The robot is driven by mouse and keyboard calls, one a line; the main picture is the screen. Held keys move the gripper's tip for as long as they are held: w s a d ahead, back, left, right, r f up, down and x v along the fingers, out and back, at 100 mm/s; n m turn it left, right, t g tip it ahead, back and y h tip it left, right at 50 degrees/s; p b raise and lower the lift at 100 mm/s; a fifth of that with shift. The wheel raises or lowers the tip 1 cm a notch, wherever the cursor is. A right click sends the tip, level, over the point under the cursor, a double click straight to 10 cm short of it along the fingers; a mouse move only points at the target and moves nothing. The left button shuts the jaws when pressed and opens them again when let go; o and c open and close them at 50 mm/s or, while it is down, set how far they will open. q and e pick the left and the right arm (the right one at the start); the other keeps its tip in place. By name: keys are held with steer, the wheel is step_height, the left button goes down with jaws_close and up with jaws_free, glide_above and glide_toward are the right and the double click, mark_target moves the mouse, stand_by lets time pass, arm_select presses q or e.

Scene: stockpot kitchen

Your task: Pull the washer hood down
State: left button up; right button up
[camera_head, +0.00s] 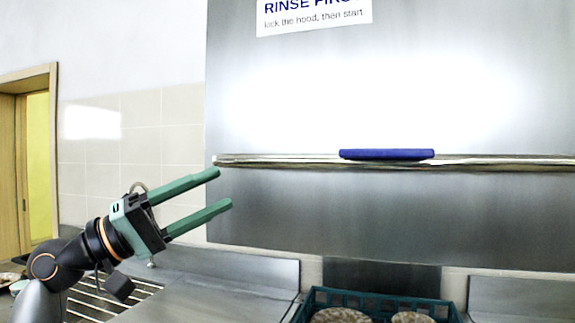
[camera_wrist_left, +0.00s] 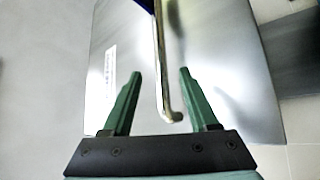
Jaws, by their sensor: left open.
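The washer hood (camera_head: 400,215) is a large brushed-metal panel and fills the right of the head view. A metal handle bar (camera_head: 280,160) runs across it with a blue grip (camera_head: 387,154) in the middle. My left gripper (camera_head: 225,189) has green fingers and is open and empty. In the head view its tips appear just below the bar's left end. In the left wrist view the bar (camera_wrist_left: 160,70) shows between the open fingers, with its bent end nearer the right finger. I cannot tell how far the tips are from it. My right gripper is not in view.
Below the hood stands a teal rack (camera_head: 375,300) with round dishes in it. A metal counter (camera_head: 215,285) and a wire grid (camera_head: 105,300) lie at lower left. A sign (camera_head: 314,14) is on the hood. A wooden door frame (camera_head: 40,150) stands at far left.

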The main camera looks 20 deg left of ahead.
mark_target(271, 164)
arm_select(q)
steer(key=p+x, duration=0.4)
steer(key=x, duration=0.6)
steer(key=shift+w+d+r, duration=0.1)
steer(key=shift+d+r, duration=0.1)
steer(key=shift+w+d+r, duration=0.15)
steer(key=shift+w+d, duration=0.35)
steer(key=shift+d, duration=0.05)
jaws_close()
stand_by(0.6)
